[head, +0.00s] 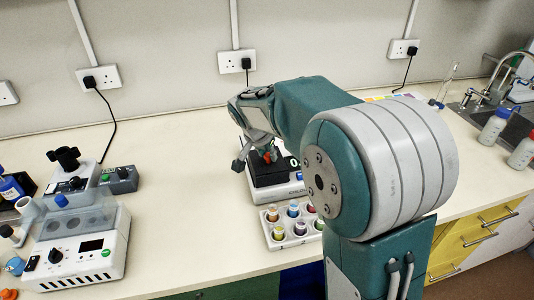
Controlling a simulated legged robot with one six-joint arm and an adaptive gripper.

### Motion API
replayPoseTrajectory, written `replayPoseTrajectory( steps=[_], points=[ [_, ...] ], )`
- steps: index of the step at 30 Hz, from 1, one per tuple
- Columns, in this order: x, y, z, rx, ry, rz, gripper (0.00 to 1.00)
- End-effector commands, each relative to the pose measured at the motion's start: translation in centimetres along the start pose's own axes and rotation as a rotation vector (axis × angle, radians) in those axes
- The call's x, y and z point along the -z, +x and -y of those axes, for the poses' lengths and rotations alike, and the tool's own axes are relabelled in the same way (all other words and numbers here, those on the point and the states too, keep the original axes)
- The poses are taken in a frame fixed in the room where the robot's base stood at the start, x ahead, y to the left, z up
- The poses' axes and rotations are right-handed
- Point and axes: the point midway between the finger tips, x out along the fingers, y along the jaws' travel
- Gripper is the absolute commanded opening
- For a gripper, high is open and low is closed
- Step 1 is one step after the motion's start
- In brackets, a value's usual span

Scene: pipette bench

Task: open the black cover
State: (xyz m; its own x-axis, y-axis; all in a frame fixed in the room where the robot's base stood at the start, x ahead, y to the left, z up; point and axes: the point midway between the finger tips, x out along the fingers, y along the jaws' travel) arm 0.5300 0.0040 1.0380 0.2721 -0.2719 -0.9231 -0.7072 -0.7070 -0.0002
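The black cover appears to be the dark boxy part (268,173) on top of a white bench device (268,194) at the centre of the head view. A digital display on the device is partly hidden behind my arm. My gripper (254,158) is just above and at the back left of the black part. One dark fingertip hangs at its left side, and the other is hard to make out. I cannot tell whether the gripper touches the black part or the orange-red thing.
A white rack (289,242) with several coloured-cap vials stands in front of the device. A white instrument with knobs (80,258) is at the left. Bottles (493,127) and a sink tap (503,75) are at the right. The bench between the left instrument and the device is clear.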

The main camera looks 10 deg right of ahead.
Motion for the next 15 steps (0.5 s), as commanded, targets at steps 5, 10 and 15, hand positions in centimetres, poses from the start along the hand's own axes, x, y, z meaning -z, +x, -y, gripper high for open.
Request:
replayPoseTrajectory(
  steps=[5,10,15],
  points=[
    [-0.1,0.1,0.0,-0.002,-0.001,0.003,0.00],
    [0.6,0.5,0.9,-0.002,-0.001,0.004,0.00],
    [2.5,1.4,3.0,-0.002,0.000,0.005,0.00]
  ],
)
